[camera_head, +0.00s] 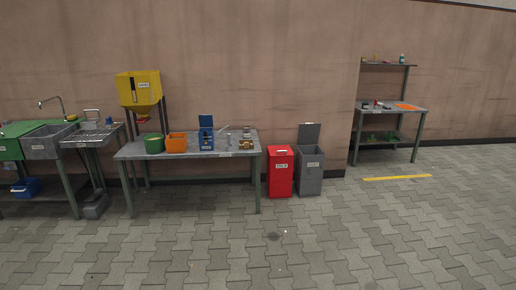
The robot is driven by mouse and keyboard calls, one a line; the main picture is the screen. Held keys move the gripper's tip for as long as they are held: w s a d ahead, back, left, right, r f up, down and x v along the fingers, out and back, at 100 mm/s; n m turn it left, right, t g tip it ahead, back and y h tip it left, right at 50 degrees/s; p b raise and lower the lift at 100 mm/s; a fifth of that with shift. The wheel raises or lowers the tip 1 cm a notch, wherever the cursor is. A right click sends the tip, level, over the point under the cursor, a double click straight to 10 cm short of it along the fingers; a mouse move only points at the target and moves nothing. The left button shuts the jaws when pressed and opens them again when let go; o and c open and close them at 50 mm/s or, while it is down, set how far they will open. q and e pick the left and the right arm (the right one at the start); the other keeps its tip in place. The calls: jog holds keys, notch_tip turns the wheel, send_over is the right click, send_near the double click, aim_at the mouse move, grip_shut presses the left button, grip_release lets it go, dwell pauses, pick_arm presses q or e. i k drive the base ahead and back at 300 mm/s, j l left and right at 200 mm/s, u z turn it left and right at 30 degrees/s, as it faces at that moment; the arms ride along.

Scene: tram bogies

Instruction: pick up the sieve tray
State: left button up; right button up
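I cannot make out for certain which thing is the sieve tray at this distance. A wire rack-like surface (88,138) lies over the sink unit at the left. An orange open box (176,144) and a green round tub (154,145) stand on the long grey table (135,153). A flat orange piece (405,106) lies on the workbench (372,110) at the right. Neither of my grippers shows in the head view.
A blue device (206,137) and small metal parts (246,144) share the long table. A yellow hopper (140,88) stands behind it. A red bin (280,173) and a grey open-lidded bin (309,172) stand right of it. The paved floor in front is clear; a yellow strip (397,178) lies at right.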

aim_at(246, 143)
jog(key=i+z, duration=0.25)
jog(key=i, duration=1.7)
